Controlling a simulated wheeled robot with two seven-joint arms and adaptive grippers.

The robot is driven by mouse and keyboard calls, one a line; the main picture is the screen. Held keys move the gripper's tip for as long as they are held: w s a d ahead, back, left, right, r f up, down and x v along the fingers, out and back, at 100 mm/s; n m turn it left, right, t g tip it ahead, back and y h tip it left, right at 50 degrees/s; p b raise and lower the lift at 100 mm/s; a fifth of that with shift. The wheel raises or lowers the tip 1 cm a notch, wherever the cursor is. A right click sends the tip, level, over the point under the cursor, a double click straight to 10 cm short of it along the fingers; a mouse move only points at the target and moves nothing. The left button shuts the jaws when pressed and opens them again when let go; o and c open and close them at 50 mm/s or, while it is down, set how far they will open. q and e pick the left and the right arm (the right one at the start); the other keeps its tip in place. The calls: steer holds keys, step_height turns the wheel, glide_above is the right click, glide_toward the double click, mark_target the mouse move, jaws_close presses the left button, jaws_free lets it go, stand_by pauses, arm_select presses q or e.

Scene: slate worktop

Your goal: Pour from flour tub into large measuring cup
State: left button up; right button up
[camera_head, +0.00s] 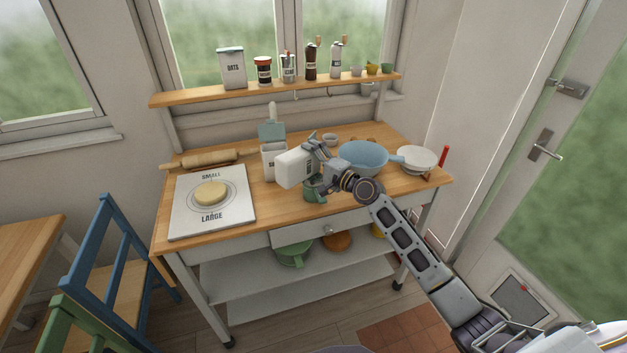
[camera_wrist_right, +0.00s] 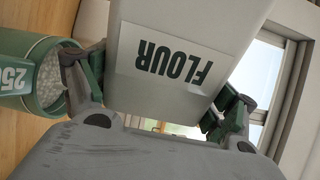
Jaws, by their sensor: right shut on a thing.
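My right gripper (camera_head: 318,160) is shut on the white flour tub (camera_head: 293,169) and holds it tipped on its side above the worktop. In the right wrist view, the tub (camera_wrist_right: 185,50) shows its FLOUR label upside down between the two fingers (camera_wrist_right: 160,98). A green measuring cup (camera_head: 313,194) stands on the worktop just below the tub and gripper, partly hidden by them. In the wrist view the cup (camera_wrist_right: 22,82) shows "250" and pale grainy stuff inside. The tub's mouth and any falling stream cannot be made out. My left gripper is out of view.
A white box (camera_head: 270,160) stands behind the tub. A board (camera_head: 188,222) with dough and a rolling pin (camera_head: 208,160) lie left. A shelf (camera_head: 200,95) with jars runs behind.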

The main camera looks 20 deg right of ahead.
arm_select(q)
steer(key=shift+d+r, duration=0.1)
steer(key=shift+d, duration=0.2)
arm_select(e)
steer(key=shift+d, duration=0.1)
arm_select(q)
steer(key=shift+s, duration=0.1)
arm_select(e)
steer(key=shift+m, duration=0.3)
stand_by(0.4)
steer(key=shift+n, duration=0.5)
steer(key=shift+s+a+f+n+b, duration=0.1)
steer(key=shift+s+a+n+b, duration=0.2)
steer(key=shift+n+b, duration=0.35)
steer(key=shift+s+a+n, duration=0.15)
steer(key=shift+a+n, duration=0.4)
steer(key=shift+n, duration=0.1)
steer(key=shift+a, duration=0.15)
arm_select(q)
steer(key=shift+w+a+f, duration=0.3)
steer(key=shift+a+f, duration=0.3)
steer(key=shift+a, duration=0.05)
arm_select(e)
steer(key=shift+s, duration=0.1)
